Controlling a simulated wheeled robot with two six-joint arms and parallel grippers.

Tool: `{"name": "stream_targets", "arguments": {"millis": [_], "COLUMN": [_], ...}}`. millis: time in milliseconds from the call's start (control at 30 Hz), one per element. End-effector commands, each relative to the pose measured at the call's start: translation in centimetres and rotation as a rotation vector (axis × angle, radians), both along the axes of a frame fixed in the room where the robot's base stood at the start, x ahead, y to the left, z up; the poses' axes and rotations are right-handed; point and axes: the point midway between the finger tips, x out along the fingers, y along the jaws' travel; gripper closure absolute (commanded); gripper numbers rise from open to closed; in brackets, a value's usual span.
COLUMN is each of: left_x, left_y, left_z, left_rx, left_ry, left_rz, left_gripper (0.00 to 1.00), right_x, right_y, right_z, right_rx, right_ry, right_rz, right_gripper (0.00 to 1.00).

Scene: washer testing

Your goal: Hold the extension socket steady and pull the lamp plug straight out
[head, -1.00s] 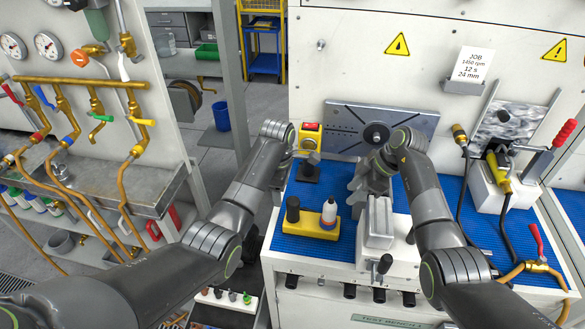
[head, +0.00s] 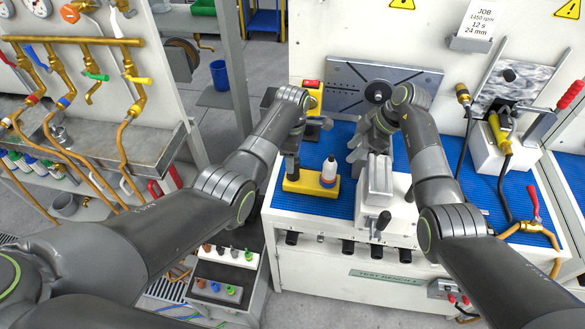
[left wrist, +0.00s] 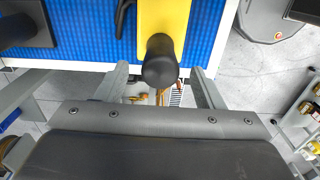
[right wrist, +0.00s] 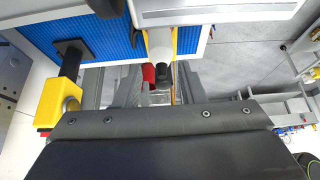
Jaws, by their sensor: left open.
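I cannot tell for sure which parts are the extension socket and the lamp plug. A yellow connector (head: 501,135) with a dark cable leans on a white block at the right. A dark-and-yellow connector (head: 463,94) with another cable is left of it. My left gripper (left wrist: 160,78) is open, its fingers on either side of a black knob (left wrist: 160,60) on a yellow base, with gaps showing. My right gripper (head: 358,150) is at the bench's middle, away from both connectors. In the right wrist view its fingers (right wrist: 160,88) are apart, with red and black tips between them.
A red-and-yellow button box (head: 313,92) is behind. The blue mat (head: 425,188) has bare room at the right.

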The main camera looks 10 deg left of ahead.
Motion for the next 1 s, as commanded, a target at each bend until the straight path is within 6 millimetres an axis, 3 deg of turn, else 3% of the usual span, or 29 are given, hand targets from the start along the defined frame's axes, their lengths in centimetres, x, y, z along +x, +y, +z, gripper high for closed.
{"name": "stream_targets", "arguments": {"millis": [200,433,1000], "left_x": [-0.1,0.0,0.0], "left_y": [0.0,0.0,0.0], "left_z": [-3.4,-5.3,-6.4], "left_rx": [0.001,0.001,0.000], "left_ry": [0.004,0.002,-0.001], "left_rz": [0.000,-0.001,0.000], "left_gripper": [0.38,0.38,0.38], "right_x": [0.0,0.0,0.0], "right_y": [0.0,0.0,0.0], "right_z": [0.0,0.0,0.0], "right_rx": [0.000,0.000,0.000], "right_ry": [0.000,0.000,0.000], "right_rz": [0.000,0.000,0.000], "right_gripper": [0.64,0.64,0.64]}}
